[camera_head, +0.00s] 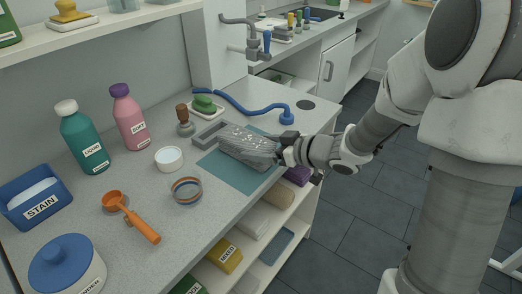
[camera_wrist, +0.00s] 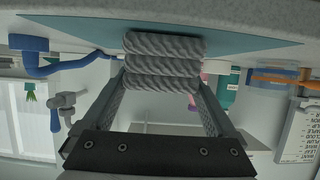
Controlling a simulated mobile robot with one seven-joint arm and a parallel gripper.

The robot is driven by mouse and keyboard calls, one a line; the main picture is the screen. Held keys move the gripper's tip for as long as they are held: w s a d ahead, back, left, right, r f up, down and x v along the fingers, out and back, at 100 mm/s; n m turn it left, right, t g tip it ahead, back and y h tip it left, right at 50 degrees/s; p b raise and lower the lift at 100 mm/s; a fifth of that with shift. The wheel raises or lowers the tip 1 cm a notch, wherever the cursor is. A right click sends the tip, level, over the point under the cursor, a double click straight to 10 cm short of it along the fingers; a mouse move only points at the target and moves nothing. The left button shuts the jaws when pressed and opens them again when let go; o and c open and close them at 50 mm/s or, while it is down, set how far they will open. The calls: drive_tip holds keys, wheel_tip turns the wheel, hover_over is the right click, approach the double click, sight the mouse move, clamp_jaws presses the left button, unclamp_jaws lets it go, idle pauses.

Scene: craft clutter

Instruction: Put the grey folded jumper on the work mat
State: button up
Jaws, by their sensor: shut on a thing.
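The grey folded jumper (camera_head: 247,150) is a ribbed, knitted bundle over the teal work mat (camera_head: 226,178) on the counter. In the wrist view the jumper (camera_wrist: 163,62) shows as several thick rolls between my two fingers, close against the mat (camera_wrist: 240,43). My gripper (camera_head: 277,152) comes in from the right and is shut on the jumper. I cannot tell whether the jumper rests on the mat or hangs just above it. It hides part of the mat.
A grey open-frame item (camera_head: 209,133) lies at the mat's back-left edge. A wooden-handled stamp or brush (camera_head: 184,122), white tub (camera_head: 169,158), tape rings (camera_head: 186,189) and orange scoop (camera_head: 130,215) stand to the left. A blue hose (camera_head: 240,104) lies behind. The mat's front-left part is bare.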

drive_tip(key=shift+r, duration=0.1)
drive_tip(key=shift+f, duration=0.2)
drive_tip(key=o, duration=1.2)
drive_tip(key=shift+c, duration=0.2)
drive_tip(key=shift+r, duration=0.3)
drive_tip(key=p+v, duration=0.4)
drive_tip(key=v, duration=0.8)
